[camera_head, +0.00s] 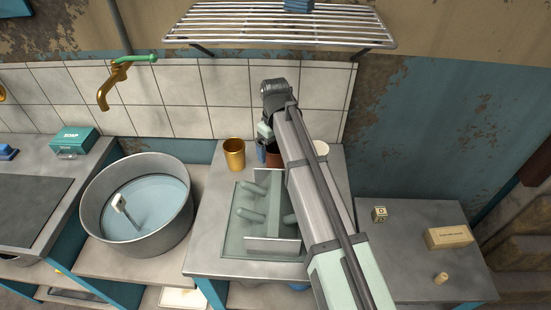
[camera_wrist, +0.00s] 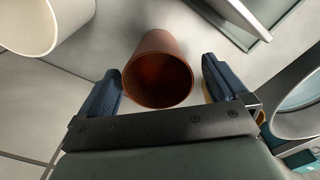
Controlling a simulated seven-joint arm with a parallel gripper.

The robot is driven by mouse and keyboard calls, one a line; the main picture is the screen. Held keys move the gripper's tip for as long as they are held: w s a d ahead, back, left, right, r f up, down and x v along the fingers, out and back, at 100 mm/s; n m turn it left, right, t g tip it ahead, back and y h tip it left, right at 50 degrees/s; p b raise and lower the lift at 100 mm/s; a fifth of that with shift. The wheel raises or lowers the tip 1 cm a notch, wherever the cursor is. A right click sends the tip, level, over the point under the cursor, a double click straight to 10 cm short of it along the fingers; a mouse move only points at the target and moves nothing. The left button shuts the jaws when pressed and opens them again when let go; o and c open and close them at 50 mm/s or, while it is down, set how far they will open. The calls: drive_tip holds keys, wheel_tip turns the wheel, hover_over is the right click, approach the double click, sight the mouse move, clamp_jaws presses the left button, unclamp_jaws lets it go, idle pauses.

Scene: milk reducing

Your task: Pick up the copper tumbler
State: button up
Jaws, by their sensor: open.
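The copper tumbler (camera_wrist: 158,72), reddish-brown and open-topped, lies between the two blue fingers of my gripper (camera_wrist: 161,70) in the wrist view. The fingers are open, with a gap visible on each side of it. In the head view only a small part of the copper tumbler (camera_head: 272,157) shows; my arm hides the rest. It stands on the grey counter at the back.
A gold tumbler (camera_head: 234,153) stands close by on the left, and a white cup (camera_head: 321,149) on the right. The white cup also shows in the wrist view (camera_wrist: 30,28). A drying tray with pegs (camera_head: 247,214) lies in front. A wire shelf (camera_head: 280,26) hangs above.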

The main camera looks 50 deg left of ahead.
wheel_tip(320, 180, down, 4)
drive_tip(key=shift+w+f, duration=0.1)
drive_tip(key=c, duration=1.1)
